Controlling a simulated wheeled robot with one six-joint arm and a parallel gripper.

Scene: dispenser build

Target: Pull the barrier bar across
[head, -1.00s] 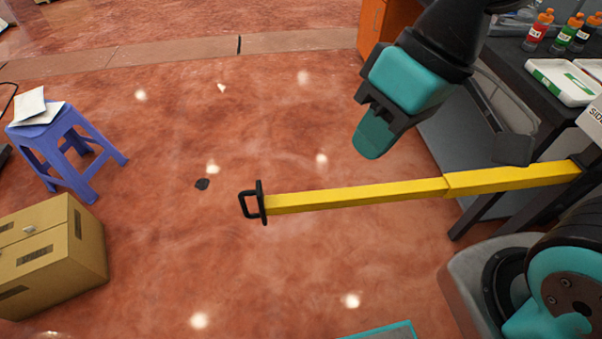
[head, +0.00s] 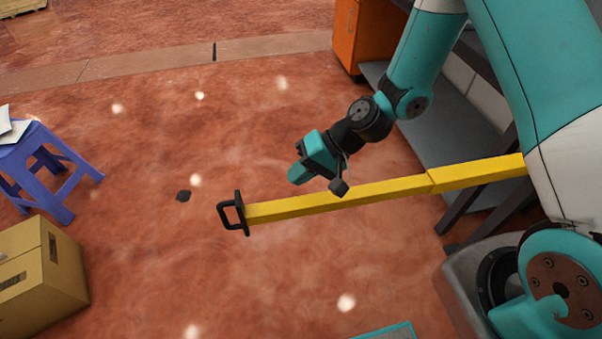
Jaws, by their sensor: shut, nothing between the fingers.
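The yellow barrier bar (head: 345,199) reaches out to the left over the floor from the bench side at the right. It is made of a thicker section and a thinner one. A black plate and loop handle (head: 232,214) sit at its left end. My gripper (head: 298,175) is shut and empty. In the picture it shows just above the bar, to the right of the handle and apart from it. My arm hides the bar's right end.
A purple stool (head: 50,165) with papers stands at the left edge. A cardboard box (head: 40,280) is below it. An orange cabinet (head: 358,35) and a dark bench frame (head: 470,213) are at the right. The floor around the handle is mostly clear.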

